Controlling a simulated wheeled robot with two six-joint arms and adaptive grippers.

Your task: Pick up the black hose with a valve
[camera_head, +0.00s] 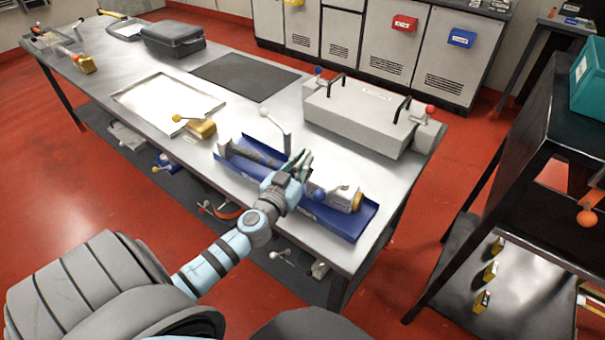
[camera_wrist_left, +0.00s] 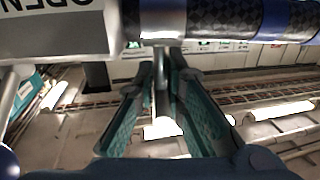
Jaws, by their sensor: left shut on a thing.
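The black hose with a valve (camera_head: 262,157) lies along a blue tray (camera_head: 366,226) on the steel table. Its pale grey valve body with a yellow end (camera_head: 343,198) is at the tray's right end. My left gripper (camera_head: 302,161) reaches over the tray's middle, between hose and valve body, and hides part of both. In the left wrist view the green fingers (camera_wrist_left: 163,78) are closed around a grey metal part below the dark checkered hose (camera_wrist_left: 225,18). The valve body marked "OPEN" (camera_wrist_left: 58,32) is at upper left there. My right gripper is not in view.
A grey box with black handles (camera_head: 360,118) stands behind the tray. A yellow block (camera_head: 202,129), a white sheet tray (camera_head: 168,102), a dark mat (camera_head: 245,77) and a grey case (camera_head: 174,40) lie to the left. A dark shelf (camera_head: 535,140) stands at right.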

